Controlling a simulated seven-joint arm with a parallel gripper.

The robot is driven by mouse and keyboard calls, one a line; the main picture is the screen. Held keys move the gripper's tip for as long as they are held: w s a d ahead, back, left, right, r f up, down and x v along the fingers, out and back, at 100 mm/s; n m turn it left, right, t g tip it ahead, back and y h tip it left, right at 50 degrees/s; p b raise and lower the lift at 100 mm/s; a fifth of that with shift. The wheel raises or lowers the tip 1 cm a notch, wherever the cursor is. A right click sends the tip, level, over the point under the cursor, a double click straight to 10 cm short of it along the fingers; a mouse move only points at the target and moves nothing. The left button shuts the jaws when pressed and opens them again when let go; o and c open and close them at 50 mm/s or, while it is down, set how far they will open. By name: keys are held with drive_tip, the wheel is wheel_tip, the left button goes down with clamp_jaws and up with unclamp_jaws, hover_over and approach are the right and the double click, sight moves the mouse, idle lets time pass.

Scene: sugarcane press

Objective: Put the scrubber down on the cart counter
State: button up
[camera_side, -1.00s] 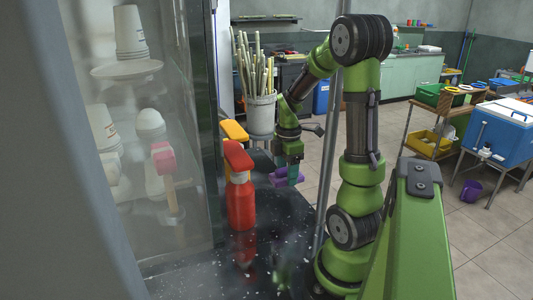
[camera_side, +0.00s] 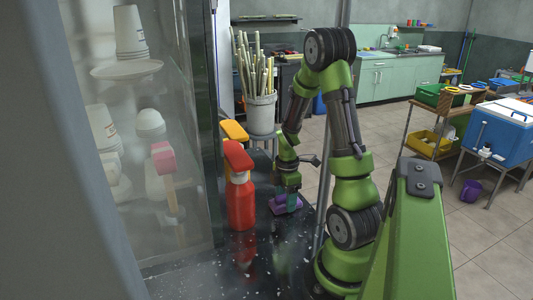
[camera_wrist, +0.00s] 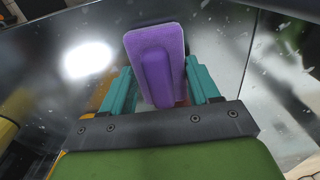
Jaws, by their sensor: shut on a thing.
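The purple scrubber (camera_wrist: 158,58) is between the two teal fingers of my gripper (camera_wrist: 163,90) in the wrist view. In the side view the scrubber (camera_side: 285,205) is low at the dark speckled cart counter (camera_side: 278,245), to the right of the spray bottles. My gripper (camera_side: 286,193) points down and is shut on it. The scrubber's underside seems at or just above the counter; I cannot tell whether it touches.
A red spray bottle (camera_side: 240,195) and a yellow-topped bottle (camera_side: 234,131) stand close left of the scrubber. A glass case (camera_side: 150,225) is farther left. A bucket of canes (camera_side: 261,112) is behind. A metal post (camera_side: 327,185) rises at right. The front counter is bare.

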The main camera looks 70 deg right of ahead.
drive_tip(key=shift+f, duration=0.15)
drive_tip(key=o, duration=1.1)
wheel_tip(320, 180, up, 12)
drive_tip(key=shift+r, duration=0.2)
